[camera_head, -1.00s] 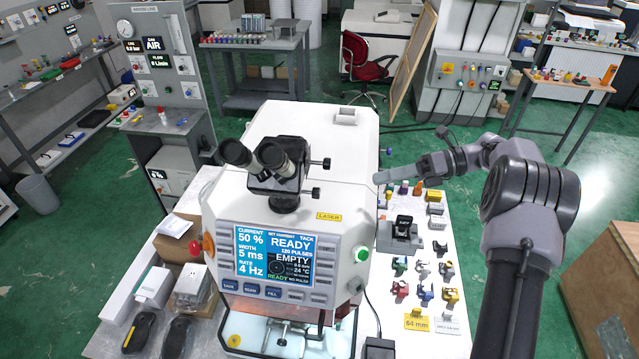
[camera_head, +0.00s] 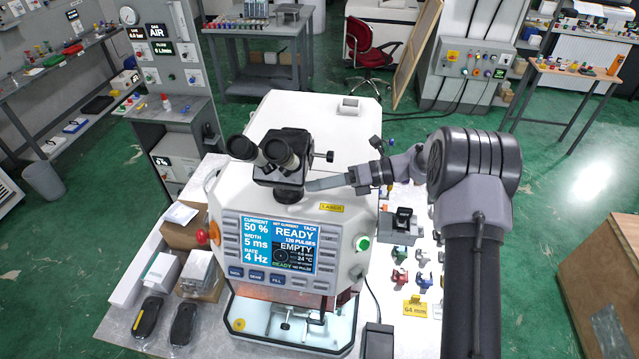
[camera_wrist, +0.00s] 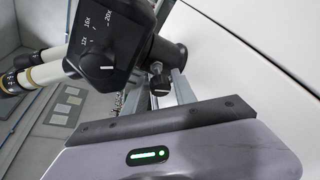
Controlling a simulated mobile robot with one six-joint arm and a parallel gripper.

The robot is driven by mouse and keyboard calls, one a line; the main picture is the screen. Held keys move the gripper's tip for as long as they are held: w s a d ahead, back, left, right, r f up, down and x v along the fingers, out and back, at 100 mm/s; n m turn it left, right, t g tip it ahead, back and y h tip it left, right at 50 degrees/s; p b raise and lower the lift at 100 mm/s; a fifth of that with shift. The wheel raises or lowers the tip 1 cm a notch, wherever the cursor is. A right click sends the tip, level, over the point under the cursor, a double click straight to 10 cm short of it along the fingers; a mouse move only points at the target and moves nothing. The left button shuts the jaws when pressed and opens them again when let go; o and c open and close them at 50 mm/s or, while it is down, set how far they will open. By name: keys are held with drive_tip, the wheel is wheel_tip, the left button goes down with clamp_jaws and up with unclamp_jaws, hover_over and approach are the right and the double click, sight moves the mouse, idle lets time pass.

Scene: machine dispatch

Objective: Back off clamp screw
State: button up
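The white laser machine (camera_head: 300,130) has a black microscope head (camera_head: 285,160) on top. A black screw knob (camera_head: 326,156) sticks out on the head's right side. My gripper (camera_head: 312,185) reaches in from the right, its tips beside the lower part of the head. The lower knob is hidden there in the head camera view. In the wrist view, a small black knob (camera_wrist: 160,85) shows between the two grey fingers (camera_wrist: 158,92), which stand apart. Whether they touch it I cannot tell. The head's dial with magnification numbers (camera_wrist: 98,58) is close by.
The machine's control panel (camera_head: 278,255) lies below the microscope, its screen showing READY and EMPTY. The eyepieces (camera_head: 262,152) jut out to the left of my gripper. A bench with small coloured parts (camera_head: 400,278) lies to the right.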

clamp_jaws()
drive_tip(key=shift+b, duration=0.3)
drive_tip(key=n+t+b, duration=0.1)
drive_tip(key=n+b, duration=0.1)
drive_tip(key=b, duration=0.1)
drive_tip(key=shift+f+h, duration=0.2)
drive_tip(key=shift+h, duration=0.1)
drive_tip(key=n+t+b, duration=0.1)
drive_tip(key=b, duration=0.2)
drive_tip(key=n+t+b, duration=0.1)
drive_tip(key=n+b, duration=0.1)
drive_tip(key=b, duration=0.1)
drive_tip(key=shift+f+n+h, duration=0.15)
drive_tip(key=shift+n+h, duration=0.15)
drive_tip(key=n+t+b, duration=0.1)
drive_tip(key=n+b, duration=0.2)
drive_tip(key=b, duration=0.3)
drive_tip(key=shift+t+b, duration=0.35)
drive_tip(key=shift+t, duration=0.05)
drive_tip(key=b, duration=0.1)
drive_tip(key=n+t+b, duration=0.1)
drive_tip(key=b, duration=0.1)
drive_tip(key=shift+r+n, duration=0.25)
drive_tip(key=shift+n, duration=0.05)
drive_tip(key=shift+w+r+b, duration=0.1)
drive_tip(key=shift+r+b, duration=0.05)
drive_tip(key=shift+b, duration=0.3)
